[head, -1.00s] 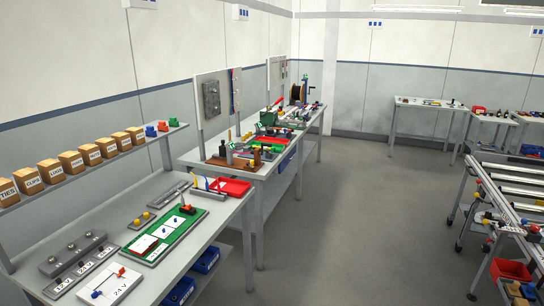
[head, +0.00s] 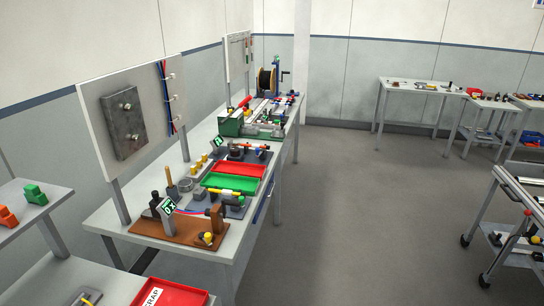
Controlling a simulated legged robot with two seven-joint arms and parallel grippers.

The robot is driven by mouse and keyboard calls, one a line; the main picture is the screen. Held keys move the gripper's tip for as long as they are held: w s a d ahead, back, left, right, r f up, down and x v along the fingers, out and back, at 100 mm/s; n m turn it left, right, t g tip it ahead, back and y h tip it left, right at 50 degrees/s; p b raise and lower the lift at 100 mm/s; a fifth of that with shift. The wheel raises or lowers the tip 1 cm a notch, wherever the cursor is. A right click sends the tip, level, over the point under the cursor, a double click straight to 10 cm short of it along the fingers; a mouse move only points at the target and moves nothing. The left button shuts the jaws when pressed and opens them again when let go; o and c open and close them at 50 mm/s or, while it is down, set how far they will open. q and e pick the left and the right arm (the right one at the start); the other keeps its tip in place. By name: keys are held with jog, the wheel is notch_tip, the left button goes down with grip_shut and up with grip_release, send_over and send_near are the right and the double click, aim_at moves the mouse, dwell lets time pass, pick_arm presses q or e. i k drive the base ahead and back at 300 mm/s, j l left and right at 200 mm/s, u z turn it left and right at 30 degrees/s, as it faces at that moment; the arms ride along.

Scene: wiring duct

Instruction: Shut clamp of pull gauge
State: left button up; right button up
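What looks like the pull gauge stands on a brown base board (head: 178,231) at the near end of the middle bench. It has an upright post with a tilted green-and-white display (head: 168,206). A brown block (head: 217,216) stands at the right of the board, with a yellow knob (head: 208,238) in front of it. A thin red piece runs between the post and the block. Whether the clamp is open or shut is too small to tell. Neither of my grippers is in view.
The bench also holds a red tray (head: 240,169), a green tray (head: 231,184), a green box (head: 230,123) and a cable reel (head: 267,80). A red scrap bin (head: 172,293) sits on the near bench. Open floor (head: 345,220) lies right of the benches, with a rail cart further right.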

aim_at(258, 151)
jog(key=i+j+z, duration=0.1)
jog(key=i, duration=0.5)
jog(key=z, duration=0.6)
jog(key=i, duration=3.1)
jog(key=u, duration=0.9)
